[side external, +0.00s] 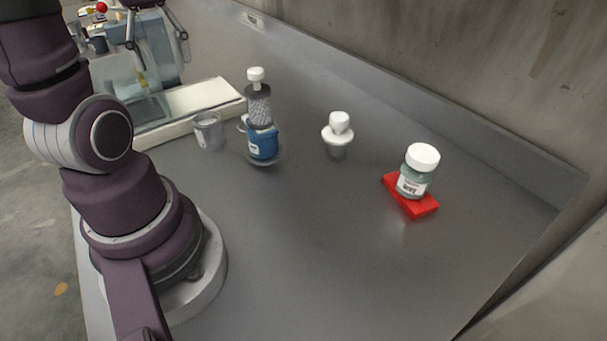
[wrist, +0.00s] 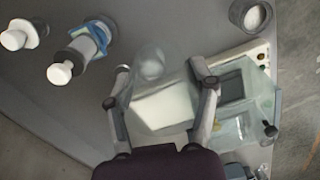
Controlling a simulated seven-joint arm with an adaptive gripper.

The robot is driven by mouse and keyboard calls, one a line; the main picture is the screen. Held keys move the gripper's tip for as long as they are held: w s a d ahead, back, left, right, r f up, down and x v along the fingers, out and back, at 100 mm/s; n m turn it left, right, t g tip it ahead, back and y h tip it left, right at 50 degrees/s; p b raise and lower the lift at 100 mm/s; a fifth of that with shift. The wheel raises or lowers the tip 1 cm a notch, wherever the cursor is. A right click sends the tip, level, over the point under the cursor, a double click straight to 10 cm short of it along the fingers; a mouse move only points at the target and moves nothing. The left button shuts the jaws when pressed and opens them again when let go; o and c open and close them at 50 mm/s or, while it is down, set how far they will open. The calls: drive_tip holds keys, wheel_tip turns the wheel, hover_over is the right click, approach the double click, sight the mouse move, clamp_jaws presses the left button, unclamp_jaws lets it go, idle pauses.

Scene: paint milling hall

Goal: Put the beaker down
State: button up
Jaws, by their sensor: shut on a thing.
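In the wrist view my gripper (wrist: 161,80) is shut on a clear, see-through beaker (wrist: 152,66), whose outline is faint between the two fingers. The pale slab of a glass-sided device (wrist: 160,108) shows through and behind it. In the side external view my gripper (side external: 157,40) is at the upper left, in front of or above the glass-sided device (side external: 135,95). The held beaker is hard to tell from the glass there, and its height above the surface cannot be told.
A grey bench (side external: 290,250) holds a clear cup (side external: 208,131), a blue container (side external: 263,143) with a speckled cylinder above it, a white-topped piece (side external: 338,130), and a white-lidded jar (side external: 417,172) on a red block (side external: 425,208). The bench front is clear. A wall stands behind.

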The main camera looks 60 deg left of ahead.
drive_tip(key=w+d+m, duration=0.4)
drive_tip(key=w+d, duration=0.2)
drive_tip(key=d, duration=0.3)
drive_tip(key=w+d+m, duration=0.4)
drive_tip(key=w+d, duration=0.2)
drive_tip(key=d, duration=0.2)
drive_tip(key=s+d+m, duration=0.4)
drive_tip(key=s+d, duration=0.2)
drive_tip(key=d, duration=0.5)
drive_tip(key=s+d+m, duration=0.4)
drive_tip(key=s+d, duration=0.1)
drive_tip(key=d, duration=0.7)
drive_tip(key=f, duration=2.1)
drive_tip(key=shift+a, duration=0.25)
drive_tip(key=o, duration=1)
